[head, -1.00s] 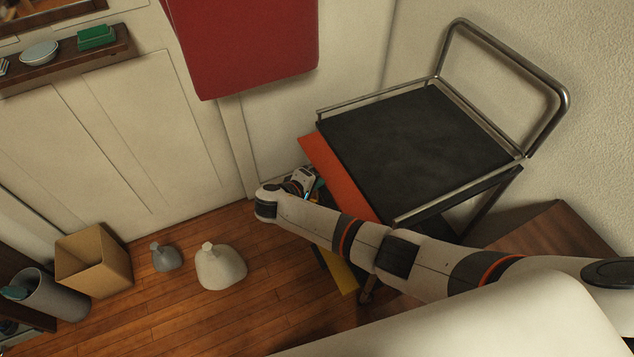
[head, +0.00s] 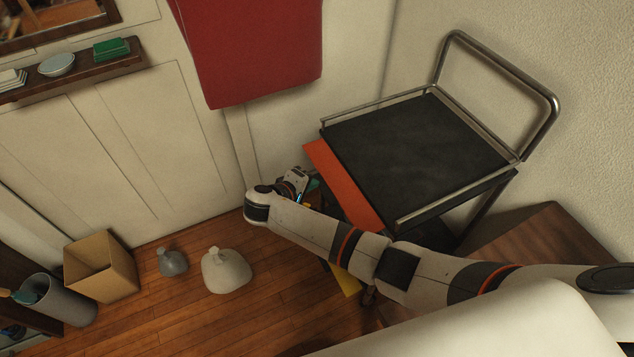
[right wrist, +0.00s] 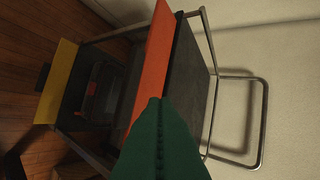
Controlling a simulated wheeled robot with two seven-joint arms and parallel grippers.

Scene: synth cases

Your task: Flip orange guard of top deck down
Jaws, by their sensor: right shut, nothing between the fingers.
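The orange guard (head: 345,187) is a long flat panel along the left edge of the black top deck (head: 418,148) of a metal-framed cart. I cannot tell its exact angle. In the right wrist view the guard (right wrist: 149,65) runs beside the deck (right wrist: 188,85). My right gripper (head: 314,184) is just left of the guard in the head view, partly hidden behind its own wrist. In the right wrist view its green fingers (right wrist: 154,101) are together and empty, their tips overlapping the guard's near end in the picture. I cannot tell whether they touch. My left gripper is out of view.
A yellow panel (right wrist: 58,82) sits lower on the cart. The cart's tubular handle (head: 550,110) stands by the wall. A red hanging cloth (head: 250,50) is above.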

